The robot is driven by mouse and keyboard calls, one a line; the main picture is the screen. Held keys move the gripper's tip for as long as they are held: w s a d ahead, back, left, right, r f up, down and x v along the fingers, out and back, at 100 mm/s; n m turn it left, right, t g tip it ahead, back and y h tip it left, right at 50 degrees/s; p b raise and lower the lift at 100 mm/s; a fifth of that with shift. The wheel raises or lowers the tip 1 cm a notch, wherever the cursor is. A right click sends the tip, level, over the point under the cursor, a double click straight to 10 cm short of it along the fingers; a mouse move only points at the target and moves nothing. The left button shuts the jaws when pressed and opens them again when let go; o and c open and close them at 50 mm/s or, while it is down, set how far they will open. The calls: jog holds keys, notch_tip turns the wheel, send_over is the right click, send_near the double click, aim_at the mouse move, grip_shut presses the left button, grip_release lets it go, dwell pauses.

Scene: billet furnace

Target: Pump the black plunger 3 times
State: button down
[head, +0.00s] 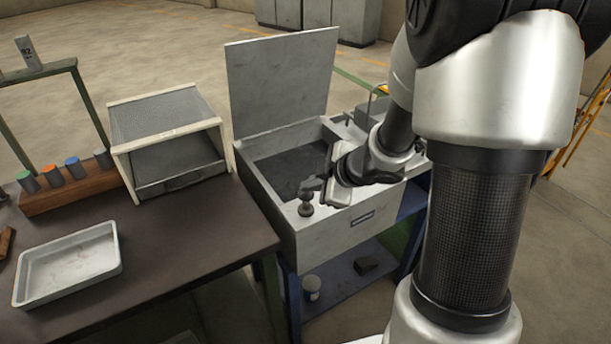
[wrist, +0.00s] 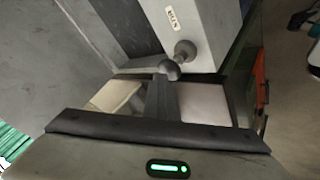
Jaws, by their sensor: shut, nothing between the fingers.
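The black plunger (head: 306,209) stands on the front left rim of a grey open tank (head: 330,238). Its round dark knob (wrist: 169,69) also shows in the wrist view, with a paler collar behind it. My gripper (head: 312,184) is shut and empty, with its fingertips just above the plunger in the head view. In the wrist view my gripper's fingers (wrist: 163,92) are together and end right by the knob. I cannot tell whether they touch it.
The tank's lid (head: 282,82) stands raised at its back. A dark bench (head: 190,235) on the left holds a white tray (head: 70,265), a mesh-topped box (head: 165,118) and a wooden rack (head: 75,187) of coloured cylinders. A blue shelf (head: 335,280) is below the tank.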

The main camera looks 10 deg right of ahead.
aim_at(310, 195)
jog(key=shift+r+p, duration=2.45)
jog(key=shift+r, duration=0.15)
